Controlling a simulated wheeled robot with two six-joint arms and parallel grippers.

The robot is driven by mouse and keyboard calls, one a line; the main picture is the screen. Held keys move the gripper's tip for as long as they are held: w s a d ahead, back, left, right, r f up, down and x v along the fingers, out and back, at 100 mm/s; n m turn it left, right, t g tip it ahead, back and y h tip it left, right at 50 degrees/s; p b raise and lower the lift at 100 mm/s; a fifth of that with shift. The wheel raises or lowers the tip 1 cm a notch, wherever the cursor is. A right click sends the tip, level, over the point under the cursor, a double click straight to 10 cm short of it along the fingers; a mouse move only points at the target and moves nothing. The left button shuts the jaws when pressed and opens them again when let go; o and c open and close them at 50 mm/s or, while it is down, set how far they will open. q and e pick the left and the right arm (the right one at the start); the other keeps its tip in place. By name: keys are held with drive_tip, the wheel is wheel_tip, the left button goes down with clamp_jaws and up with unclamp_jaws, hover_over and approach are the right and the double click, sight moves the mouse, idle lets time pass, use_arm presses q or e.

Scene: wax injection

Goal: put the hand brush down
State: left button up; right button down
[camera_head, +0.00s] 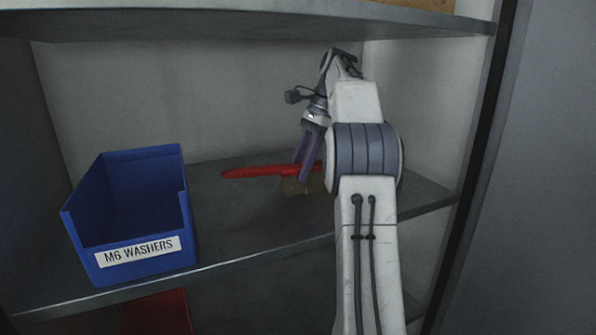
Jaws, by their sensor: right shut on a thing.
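The hand brush (255,171) has a long red handle that points left, with tan bristles (296,187) under its right part. It lies level at the middle shelf, bristles down; I cannot tell whether the bristles touch the shelf. My right gripper (305,170) comes down from above and is shut on the hand brush. My right forearm hides the right end of the brush. My left gripper is not in view.
A blue bin (128,250) labelled "M6 WASHERS" stands on the metal shelf (245,240) at the left. The upper shelf (250,27) hangs above my gripper. A red thing (157,313) shows below. Bare shelf lies between bin and brush.

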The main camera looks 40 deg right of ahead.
drive_tip(key=shift+r, duration=0.1)
drive_tip(key=shift+a, duration=0.1)
drive_tip(key=shift+f, duration=0.75)
drive_tip(key=shift+c, duration=2)
unclamp_jaws()
drive_tip(key=shift+f, duration=0.15)
drive_tip(key=shift+r, duration=0.8)
drive_tip(key=r+p, duration=0.1)
drive_tip(key=d+r+p, duration=0.1)
drive_tip(key=shift+s+d+p, duration=0.2)
drive_tip(key=shift+d+p, duration=0.05)
drive_tip(key=shift+p, duration=0.1)
drive_tip(key=d+p, duration=0.2)
drive_tip(key=d, duration=0.1)
drive_tip(key=s+d+p, duration=0.1)
drive_tip(key=d+p, duration=0.1)
drive_tip(key=d, duration=0.1)
drive_tip(key=s+d+p, duration=0.1)
drive_tip(key=d+p, duration=0.1)
drive_tip(key=d, duration=0.1)
drive_tip(key=shift+s+d+f, duration=0.15)
drive_tip(key=shift+d+f, duration=0.05)
drive_tip(key=shift+d, duration=0.2)
drive_tip(key=shift+s+d+f+p, duration=0.15)
drive_tip(key=shift+d+p, duration=0.15)
drive_tip(key=shift+d, duration=0.15)
